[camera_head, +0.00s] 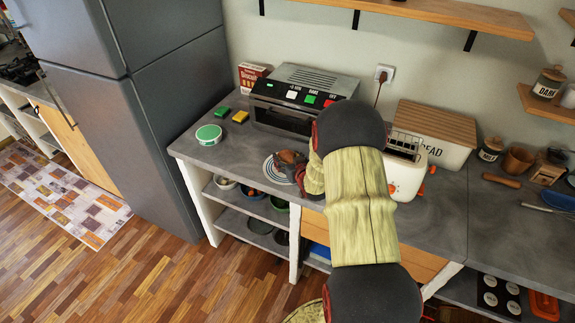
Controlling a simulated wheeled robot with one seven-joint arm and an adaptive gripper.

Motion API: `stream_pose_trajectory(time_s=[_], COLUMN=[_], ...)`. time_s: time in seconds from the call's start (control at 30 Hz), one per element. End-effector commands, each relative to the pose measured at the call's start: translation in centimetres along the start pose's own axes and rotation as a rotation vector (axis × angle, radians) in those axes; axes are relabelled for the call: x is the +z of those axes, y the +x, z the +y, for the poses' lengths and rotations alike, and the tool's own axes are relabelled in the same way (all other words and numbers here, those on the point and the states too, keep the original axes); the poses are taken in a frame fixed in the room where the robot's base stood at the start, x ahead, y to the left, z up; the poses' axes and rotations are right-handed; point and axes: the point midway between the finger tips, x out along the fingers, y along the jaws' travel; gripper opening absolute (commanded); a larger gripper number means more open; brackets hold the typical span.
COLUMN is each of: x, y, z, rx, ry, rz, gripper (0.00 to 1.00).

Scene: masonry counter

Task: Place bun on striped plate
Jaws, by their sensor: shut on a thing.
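The striped plate (270,175), white with dark rings, lies on the grey counter near its front edge, below the toaster oven. My gripper (289,164) is over the right part of the plate and hides some of it. It is shut on the brown bun (287,156), which is small in view and partly covered by the fingers. I cannot tell whether the bun touches the plate.
A toaster oven (303,95) stands behind the plate. A green round tin (208,135) and two sponges lie left. Bowls sit on shelves below.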

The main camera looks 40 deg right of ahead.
Motion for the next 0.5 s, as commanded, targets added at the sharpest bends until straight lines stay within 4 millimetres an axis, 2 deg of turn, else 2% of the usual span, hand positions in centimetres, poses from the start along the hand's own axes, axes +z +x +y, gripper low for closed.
stream_pose_trajectory(time_s=[0.1,0.2,0.5], x=[1.9,2.9,2.9], y=[0.8,1.2,1.3], z=[0.0,0.0,0.0], rx=[0.0,0.0,0.0], ry=[0.001,0.0,-0.001], rz=[-0.004,-0.002,0.0], gripper=[0.33,0.33,0.33])
